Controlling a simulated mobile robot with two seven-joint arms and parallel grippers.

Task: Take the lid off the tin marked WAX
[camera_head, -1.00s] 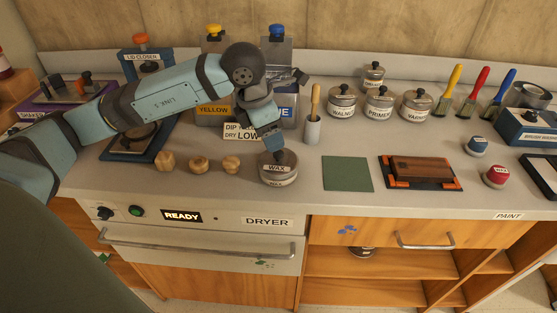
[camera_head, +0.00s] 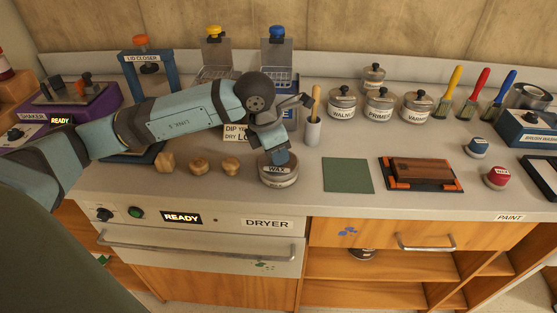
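The tin marked WAX (camera_head: 279,178) stands on the counter near its front edge, above the dryer. It is a low round metal tin, and its lid looks to be on it. My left gripper (camera_head: 280,158) points down from above, right at the top of the lid. It hides the middle of the lid and any knob there. I cannot tell whether its fingers are closed on anything. My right gripper is not in view.
Several wooden knobs (camera_head: 199,165) stand left of the tin. A brush in a holder (camera_head: 313,130) stands behind it to the right. A green mat (camera_head: 348,175) lies to the right, with bare counter between. More lidded tins (camera_head: 379,103) stand further back.

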